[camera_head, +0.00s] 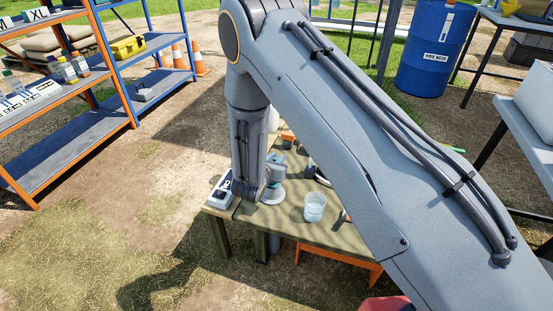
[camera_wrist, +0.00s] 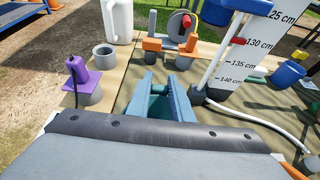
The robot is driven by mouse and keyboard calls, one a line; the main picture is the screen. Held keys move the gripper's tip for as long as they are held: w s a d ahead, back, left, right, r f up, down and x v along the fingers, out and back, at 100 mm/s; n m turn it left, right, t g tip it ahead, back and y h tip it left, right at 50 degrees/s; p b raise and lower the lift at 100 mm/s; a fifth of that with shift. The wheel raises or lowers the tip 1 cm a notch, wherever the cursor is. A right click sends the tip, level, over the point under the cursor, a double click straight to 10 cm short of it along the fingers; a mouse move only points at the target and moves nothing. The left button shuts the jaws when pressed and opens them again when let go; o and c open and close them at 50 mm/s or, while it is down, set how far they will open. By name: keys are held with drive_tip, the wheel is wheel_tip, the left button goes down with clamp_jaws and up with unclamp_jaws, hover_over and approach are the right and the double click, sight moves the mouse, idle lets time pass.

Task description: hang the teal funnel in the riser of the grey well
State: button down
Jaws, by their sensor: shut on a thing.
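My gripper (camera_wrist: 160,82) is shut on a teal thing, which I take to be the teal funnel (camera_wrist: 158,104). Only a small dark teal part of it shows between the fingers in the wrist view; its lower end is hidden. A short grey open-topped pipe (camera_wrist: 104,57) stands on the tabletop, ahead and to the left of my fingers. It looks like the riser of the grey well, and its mouth is empty. The funnel is apart from it. In the head view my arm covers much of the table, and I cannot make out the fingertips clearly.
A purple block on a grey base (camera_wrist: 88,82) stands left of my fingers. A white jug (camera_wrist: 118,20) stands behind the pipe. Orange blocks (camera_wrist: 155,45) are straight ahead. A blue container, scale board (camera_wrist: 255,50) and hose are right. A beaker (camera_head: 314,206) stands near the table's front.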

drive_tip(key=shift+f+b, duration=0.35)
drive_tip(key=shift+f, duration=0.15)
drive_tip(key=c, duration=1.5)
unclamp_jaws()
drive_tip(key=shift+s, duration=0.1)
drive_tip(key=v, duration=0.7)
drive_tip(key=shift+s+a+r+p, duration=0.1)
drive_tip(key=shift+s+r+p, duration=0.15)
drive_tip(key=shift+p, duration=0.1)
drive_tip(key=shift+f, duration=0.1)
